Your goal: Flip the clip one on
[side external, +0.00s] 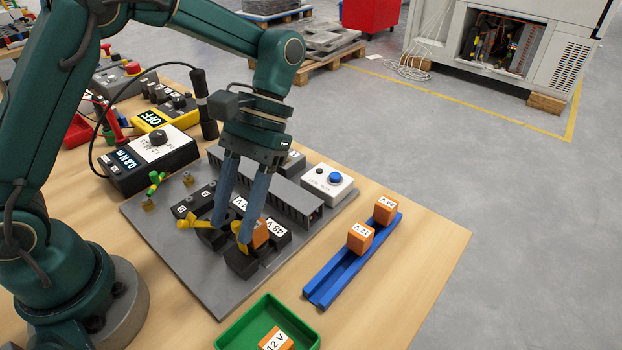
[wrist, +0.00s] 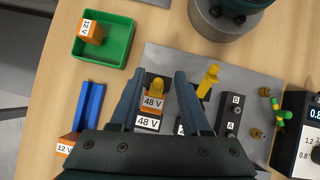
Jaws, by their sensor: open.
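My gripper (side external: 232,231) is open, its two blue fingers pointing down over the grey plate. In the wrist view its fingertips (wrist: 157,77) are on either side of an orange 48 V block (wrist: 152,103). The block sits in a dark holder labelled 48 V (wrist: 147,123); it also shows partly behind a finger in the side view (side external: 261,234). A yellow clip lever (wrist: 157,84) is at the block's far end, between the fingers. A second yellow lever (wrist: 208,80) sticks up from the neighbouring dark holder, outside the right finger. I cannot tell whether any finger touches a lever.
A green tray (wrist: 130,49) holds an orange 12 V block (wrist: 91,32). A blue rail (side external: 325,285) carries two orange blocks (side external: 361,237). A blue-button box (side external: 328,184), a ribbed dark bar and a meter (side external: 150,158) stand near. A black-handled probe (side external: 204,105) is behind my gripper.

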